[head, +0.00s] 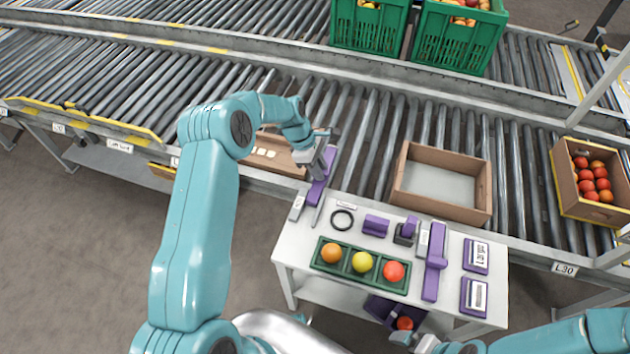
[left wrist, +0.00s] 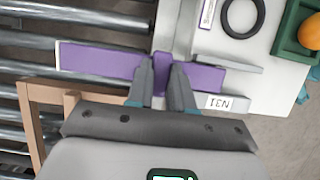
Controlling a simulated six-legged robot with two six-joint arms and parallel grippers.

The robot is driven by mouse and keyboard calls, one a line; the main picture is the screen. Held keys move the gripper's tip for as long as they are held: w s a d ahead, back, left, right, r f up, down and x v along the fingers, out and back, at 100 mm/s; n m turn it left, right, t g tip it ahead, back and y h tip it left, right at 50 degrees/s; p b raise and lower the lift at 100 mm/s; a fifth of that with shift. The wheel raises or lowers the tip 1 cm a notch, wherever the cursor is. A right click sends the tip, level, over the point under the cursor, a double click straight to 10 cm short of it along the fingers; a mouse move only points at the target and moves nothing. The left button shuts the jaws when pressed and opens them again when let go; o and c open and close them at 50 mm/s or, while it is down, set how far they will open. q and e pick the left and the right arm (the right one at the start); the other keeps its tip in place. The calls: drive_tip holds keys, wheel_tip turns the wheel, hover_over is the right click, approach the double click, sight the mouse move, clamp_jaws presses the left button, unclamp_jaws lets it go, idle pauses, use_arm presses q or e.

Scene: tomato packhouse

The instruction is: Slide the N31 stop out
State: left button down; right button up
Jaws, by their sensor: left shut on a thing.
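The N31 stop is a long purple bar (head: 319,190) lying across the conveyor's near side rail beside the white bench. In the left wrist view the bar (left wrist: 98,60) reaches over the rollers on one side and past the rail on the other. A white N31 label (left wrist: 217,102) sits beside its bench end. My left gripper (head: 316,160) is shut on the raised purple grip in the middle of the bar; the fingers (left wrist: 163,75) stand on either side of it. My right gripper (head: 410,340) is low at the bottom edge, its jaws unclear.
An open cardboard box (head: 400,195) stands on the rollers right of the stop; another box (head: 285,165) is left of my gripper. The bench (head: 300,250) holds a black ring (head: 342,220), a green tray (head: 320,262) of three fruits and another purple bar (head: 432,272).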

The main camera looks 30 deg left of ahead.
use_arm(q)
drive_tip(key=shift+w, duration=0.2)
drive_tip(key=shift+w+a, duration=0.1)
drive_tip(key=c, duration=1.3)
unclamp_jaws()
drive_tip(key=o, duration=0.3)
drive_tip(key=shift+w+f, duration=0.1)
drive_tip(key=shift+f, duration=0.1)
drive_tip(key=shift+r, duration=0.2)
drive_tip(key=v, duration=1.6)
drive_tip(key=shift+a+p, duration=0.2)
drive_tip(key=shift+p, duration=0.2)
